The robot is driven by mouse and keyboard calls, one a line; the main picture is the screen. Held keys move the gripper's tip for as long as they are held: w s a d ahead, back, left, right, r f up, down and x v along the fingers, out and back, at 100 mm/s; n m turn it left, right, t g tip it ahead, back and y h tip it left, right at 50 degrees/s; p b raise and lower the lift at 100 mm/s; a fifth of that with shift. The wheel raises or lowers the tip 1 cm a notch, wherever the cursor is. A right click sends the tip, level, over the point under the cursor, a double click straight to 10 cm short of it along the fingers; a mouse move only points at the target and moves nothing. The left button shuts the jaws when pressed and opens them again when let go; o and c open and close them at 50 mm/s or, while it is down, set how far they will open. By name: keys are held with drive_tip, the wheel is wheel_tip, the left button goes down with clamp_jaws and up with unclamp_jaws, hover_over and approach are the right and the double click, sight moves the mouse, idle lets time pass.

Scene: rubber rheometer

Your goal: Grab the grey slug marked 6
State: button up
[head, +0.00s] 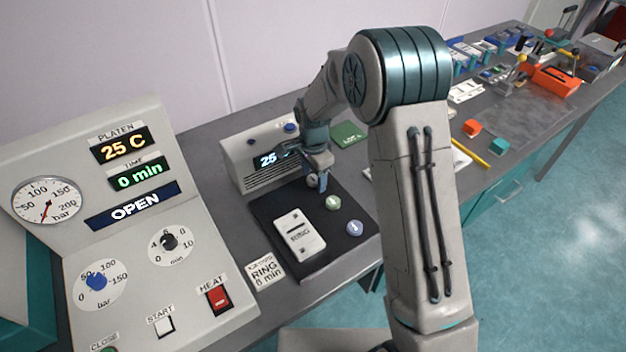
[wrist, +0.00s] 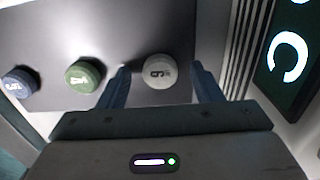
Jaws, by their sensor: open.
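The grey slug marked 6 (wrist: 159,71) sits on the dark plate between my gripper's two blue fingers in the wrist view. My gripper (wrist: 160,80) is open, with a gap visible on both sides of the slug. In the head view my gripper (head: 316,184) is low over the far part of the plate and partly hides the grey slug. A green slug (wrist: 84,76) lies just left of my gripper, and a blue slug (wrist: 20,83) lies farther left. The green slug (head: 333,202) and blue slug (head: 355,228) also show in the head view.
The dark plate (head: 268,212) carries a white RING block (head: 299,232). A white instrument with a 25 display (head: 243,172) stands close behind my gripper. The control panel (head: 140,240) is at left. A card (head: 264,272) lies in front of the plate.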

drive_tip(key=shift+c, duration=0.3)
drive_tip(key=c, duration=1)
drive_tip(key=shift+r, duration=0.1)
